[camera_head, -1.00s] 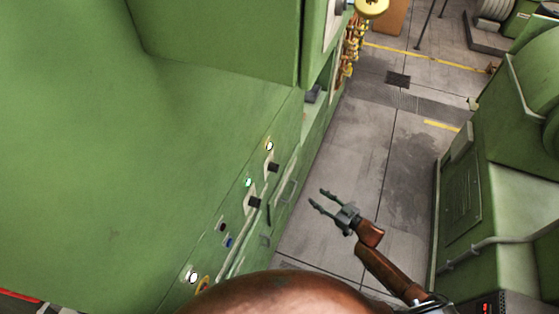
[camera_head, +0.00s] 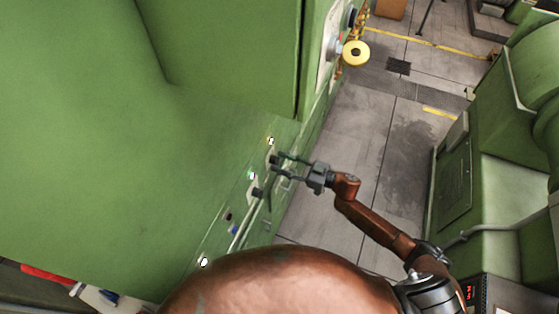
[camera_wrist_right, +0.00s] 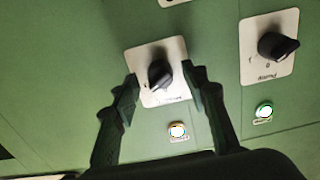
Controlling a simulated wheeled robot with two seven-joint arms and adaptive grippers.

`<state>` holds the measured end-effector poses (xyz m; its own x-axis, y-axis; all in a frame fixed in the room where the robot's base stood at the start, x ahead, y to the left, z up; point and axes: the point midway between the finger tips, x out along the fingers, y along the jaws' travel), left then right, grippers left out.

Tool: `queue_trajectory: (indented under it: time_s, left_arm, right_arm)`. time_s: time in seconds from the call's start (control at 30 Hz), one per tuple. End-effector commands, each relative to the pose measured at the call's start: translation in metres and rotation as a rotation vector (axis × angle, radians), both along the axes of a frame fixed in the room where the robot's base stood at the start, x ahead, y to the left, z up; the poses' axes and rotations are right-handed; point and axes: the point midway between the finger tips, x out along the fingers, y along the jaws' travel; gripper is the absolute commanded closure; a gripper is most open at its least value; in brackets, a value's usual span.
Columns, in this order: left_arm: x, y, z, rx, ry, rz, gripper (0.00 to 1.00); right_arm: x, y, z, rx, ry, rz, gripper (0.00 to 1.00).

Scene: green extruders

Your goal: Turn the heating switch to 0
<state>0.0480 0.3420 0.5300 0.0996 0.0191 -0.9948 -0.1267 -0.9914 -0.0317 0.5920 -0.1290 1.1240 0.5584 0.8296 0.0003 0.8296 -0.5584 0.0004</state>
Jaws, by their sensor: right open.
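The heating switch appears to be a black rotary knob on a white plate; its label is too blurred to read. In the right wrist view this knob (camera_wrist_right: 160,74) lies between the fingertips of my right gripper (camera_wrist_right: 160,85), with a lit amber-white lamp below it. The knob's pointer is tilted. In the head view my right gripper (camera_head: 278,166) is open at the green panel, its fingers around the upper knob (camera_head: 271,160). I cannot tell whether the fingers touch the knob. My left gripper is not in view.
A second black knob (camera_wrist_right: 277,46), labelled Pump, sits on its own plate to the right in the wrist view, above a green lamp (camera_wrist_right: 264,111). The green machine (camera_head: 200,130) fills the left. Another green machine (camera_head: 500,180) stands right, with free floor (camera_head: 360,140) between.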

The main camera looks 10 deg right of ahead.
Motion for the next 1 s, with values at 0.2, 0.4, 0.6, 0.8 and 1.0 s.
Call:
queue_trajectory:
  time_s: [0.2, 0.4, 0.6, 0.8, 1.0]
  left_arm:
    - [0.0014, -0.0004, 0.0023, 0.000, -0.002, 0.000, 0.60]
    - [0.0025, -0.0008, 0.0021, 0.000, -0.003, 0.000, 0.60]
    - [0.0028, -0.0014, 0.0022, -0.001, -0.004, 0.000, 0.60]
    - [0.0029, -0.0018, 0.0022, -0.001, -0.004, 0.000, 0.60]
    - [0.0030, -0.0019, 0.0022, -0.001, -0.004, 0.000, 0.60]
  right_arm:
    - [0.0049, 0.0069, -0.0002, -0.001, 0.001, -0.001, 0.59]
    - [0.0046, 0.0068, -0.0006, -0.001, 0.001, -0.001, 0.60]
    - [0.0045, 0.0067, -0.0006, -0.001, 0.001, -0.001, 0.74]
    - [0.0046, 0.0064, -0.0006, -0.001, 0.001, -0.001, 0.88]
    - [0.0047, 0.0062, -0.0005, -0.001, 0.001, -0.002, 1.00]
